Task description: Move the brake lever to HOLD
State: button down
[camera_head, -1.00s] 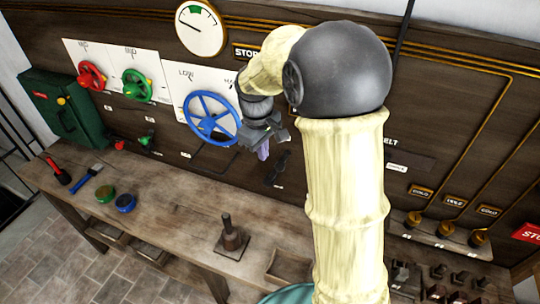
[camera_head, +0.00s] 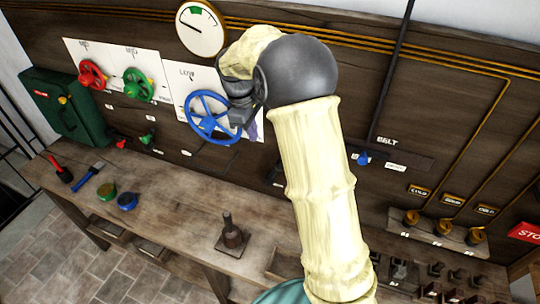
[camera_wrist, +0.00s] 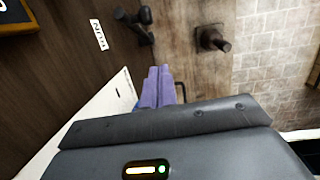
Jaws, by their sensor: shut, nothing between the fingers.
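A dark lever (camera_wrist: 143,22) with a black handle stands out from the brown panel in the wrist view, beside a white plate reading RUN. I take it for the brake lever; no HOLD label can be read. In the head view, the same dark lever (camera_head: 276,176) shows only partly, beside my arm. My gripper has purple fingers (camera_wrist: 157,74), pressed together and empty, apart from the lever in the wrist view. In the head view the fingers (camera_head: 255,131) are at the right edge of the blue handwheel (camera_head: 190,122), mostly behind my wrist.
Red (camera_head: 92,75) and green (camera_head: 138,86) handwheels are on the panel's left. A blue knob (camera_head: 363,159) sits under the BELT label. A post on a block (camera_head: 232,236) stands on the bench (camera_head: 175,222). The red STOP plate (camera_head: 525,232) is at far right.

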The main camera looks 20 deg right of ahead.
jog(key=s+d+f+p, duration=0.1)
jog(key=d+f+p, duration=0.3)
jog(key=f, duration=0.5)
jog(key=shift+s+d+f+p, duration=0.3)
jog(key=shift+s+d, duration=0.1)
jog(key=shift+a, duration=0.1)
jog(key=shift+f, duration=0.1)
